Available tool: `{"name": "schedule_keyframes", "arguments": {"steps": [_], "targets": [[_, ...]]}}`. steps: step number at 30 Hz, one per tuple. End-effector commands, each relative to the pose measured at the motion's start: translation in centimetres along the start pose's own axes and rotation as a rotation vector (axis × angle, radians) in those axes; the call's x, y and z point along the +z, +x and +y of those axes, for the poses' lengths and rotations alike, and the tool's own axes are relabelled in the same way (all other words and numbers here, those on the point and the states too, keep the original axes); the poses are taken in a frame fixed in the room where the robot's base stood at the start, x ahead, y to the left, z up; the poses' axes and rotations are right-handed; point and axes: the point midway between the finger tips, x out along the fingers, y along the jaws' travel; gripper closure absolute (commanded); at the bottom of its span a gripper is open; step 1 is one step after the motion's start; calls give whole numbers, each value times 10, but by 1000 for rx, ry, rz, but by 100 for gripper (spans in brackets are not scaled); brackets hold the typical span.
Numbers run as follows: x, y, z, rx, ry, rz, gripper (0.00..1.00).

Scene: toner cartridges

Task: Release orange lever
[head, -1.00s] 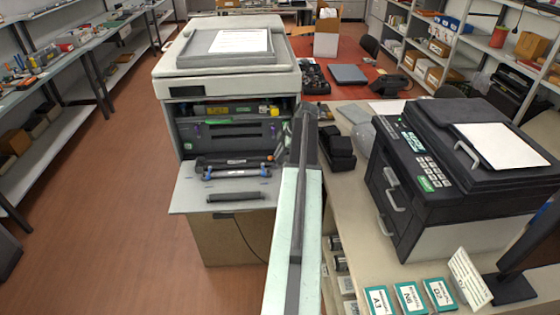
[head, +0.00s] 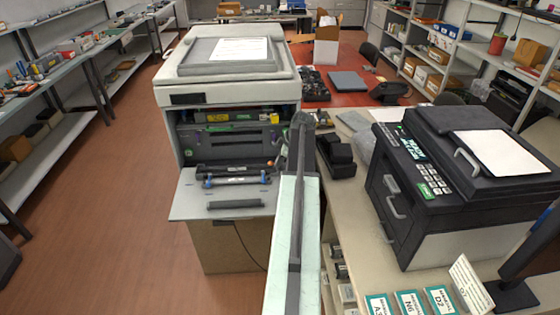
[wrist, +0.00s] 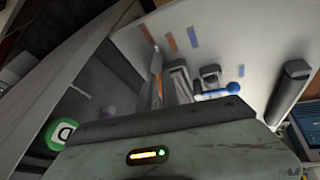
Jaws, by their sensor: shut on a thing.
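The open copier (head: 228,80) stands left of centre in the head view, its front tray (head: 190,200) folded down. My arm reaches up along the copier's right side and hides part of its open bay. My gripper (wrist: 168,75) shows in the wrist view with its narrow fingers close together over the tray. A thin orange piece, which looks like the orange lever (wrist: 157,92), shows between the fingers, and they appear shut on it. Its full shape is hidden. In the head view the fingertips and the lever are not clear.
Dark cartridge parts with blue ends (head: 236,181) and a dark bar (head: 234,204) lie on the tray. A green round knob (wrist: 62,130) shows left in the wrist view. A black printer (head: 440,170) stands on the right bench.

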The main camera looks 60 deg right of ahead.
Motion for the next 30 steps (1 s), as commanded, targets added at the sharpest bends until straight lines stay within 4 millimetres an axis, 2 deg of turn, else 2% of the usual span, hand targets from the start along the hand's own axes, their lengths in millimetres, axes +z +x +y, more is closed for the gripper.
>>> {"name": "schedule_keyframes", "arguments": {"steps": [1,3,14,17,27,30], "targets": [[0,0,1,2,-1,1,100],[0,0,1,1,-1,1,83],[-1,-3,0,0,-2,1,83],[-2,-14,1,0,-1,1,83],[-4,-75,2,1,-1,1,83],[-2,-80,1,1,-1,1,83]]}}
